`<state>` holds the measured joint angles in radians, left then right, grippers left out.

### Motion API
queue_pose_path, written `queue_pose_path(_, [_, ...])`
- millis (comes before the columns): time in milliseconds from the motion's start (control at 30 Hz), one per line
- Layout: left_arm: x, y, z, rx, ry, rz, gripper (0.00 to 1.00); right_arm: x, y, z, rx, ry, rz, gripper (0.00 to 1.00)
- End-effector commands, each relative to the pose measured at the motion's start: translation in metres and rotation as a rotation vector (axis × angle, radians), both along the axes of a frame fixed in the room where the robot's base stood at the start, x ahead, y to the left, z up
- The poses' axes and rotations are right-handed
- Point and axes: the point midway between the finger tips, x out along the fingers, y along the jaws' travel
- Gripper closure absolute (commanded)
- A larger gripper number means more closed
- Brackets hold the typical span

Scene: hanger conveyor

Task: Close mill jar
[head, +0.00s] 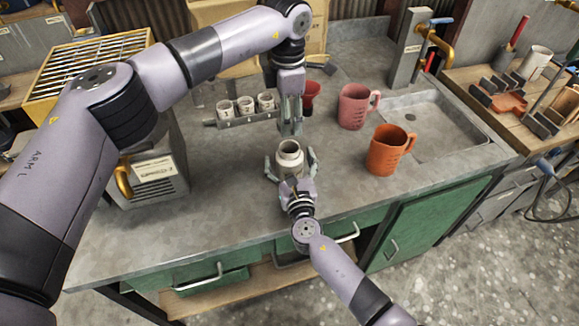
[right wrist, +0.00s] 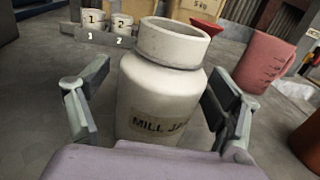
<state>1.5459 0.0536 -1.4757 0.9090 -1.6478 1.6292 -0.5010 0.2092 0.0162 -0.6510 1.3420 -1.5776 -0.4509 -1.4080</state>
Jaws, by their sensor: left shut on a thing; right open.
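The mill jar (head: 289,158) is a cream-white jar with an open, uncovered mouth, upright on the grey bench. In the right wrist view the jar (right wrist: 163,88) shows its "MILL JAR" label. My right gripper (head: 291,164) is open, with one finger on each side of the jar and visible gaps between them. My left gripper (head: 290,128) points down just behind and above the jar. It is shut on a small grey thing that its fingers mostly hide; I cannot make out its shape. No separate jar lid shows clearly.
A numbered rack (head: 247,118) with white cups stands behind left, near a red funnel (head: 311,92). A pink jug (head: 353,107) and an orange jug (head: 384,152) stand right, before the sink (head: 432,118). The bench front (head: 225,215) is clear.

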Motion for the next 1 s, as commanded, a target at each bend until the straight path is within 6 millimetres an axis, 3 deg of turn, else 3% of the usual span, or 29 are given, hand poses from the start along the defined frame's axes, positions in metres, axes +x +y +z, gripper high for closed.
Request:
queue_pose_path(300, [0.0, -0.0001, 0.0001, 0.0, 0.0, 0.0, 0.81, 0.0016, 0.0001, 0.0, 0.0, 0.0, 0.0, 0.17])
queue_pose_path(1000, [0.0, -0.0001, 0.0001, 0.0, 0.0, 0.0, 0.81, 0.0014, 0.0, -0.0001, -0.001, 0.0, 0.0, 0.64])
